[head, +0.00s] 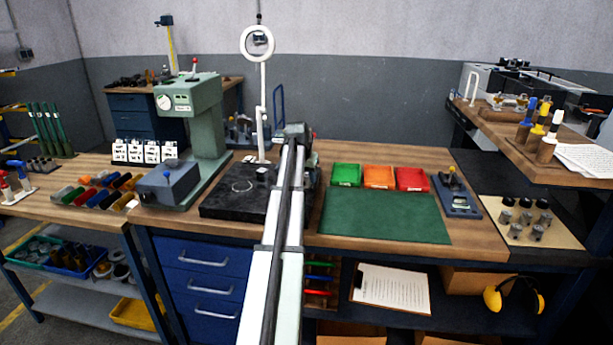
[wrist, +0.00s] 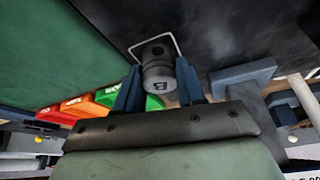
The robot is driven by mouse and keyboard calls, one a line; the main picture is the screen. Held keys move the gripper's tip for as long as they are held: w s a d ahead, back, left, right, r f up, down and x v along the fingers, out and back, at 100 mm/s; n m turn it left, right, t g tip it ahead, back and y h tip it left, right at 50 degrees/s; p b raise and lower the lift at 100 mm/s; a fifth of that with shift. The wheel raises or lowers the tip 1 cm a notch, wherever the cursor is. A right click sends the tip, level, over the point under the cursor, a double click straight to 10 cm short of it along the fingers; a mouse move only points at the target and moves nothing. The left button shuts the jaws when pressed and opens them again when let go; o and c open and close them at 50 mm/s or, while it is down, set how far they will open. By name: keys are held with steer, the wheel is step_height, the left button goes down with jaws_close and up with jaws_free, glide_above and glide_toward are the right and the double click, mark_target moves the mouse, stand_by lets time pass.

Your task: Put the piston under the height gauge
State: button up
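My gripper (wrist: 158,84) shows in the wrist view with its two blue fingers closed on the sides of a grey cylindrical piston (wrist: 159,70). The piston has a dark end and a small dark mark on its side. In the head view my arm covers the gripper and piston, past the middle of the bench. The piston is apart from that circle.
The green mat (head: 385,218) lies right of my arm, with green (head: 346,174), orange (head: 378,176) and red (head: 412,179) bins behind it. A green machine (head: 205,110) stands left of the plate. Several metal parts sit on a beige board (head: 500,232) at right.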

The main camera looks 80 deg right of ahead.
steer(key=o, duration=0.4)
steer(key=shift+r, duration=0.1)
steer(key=v, duration=1.2)
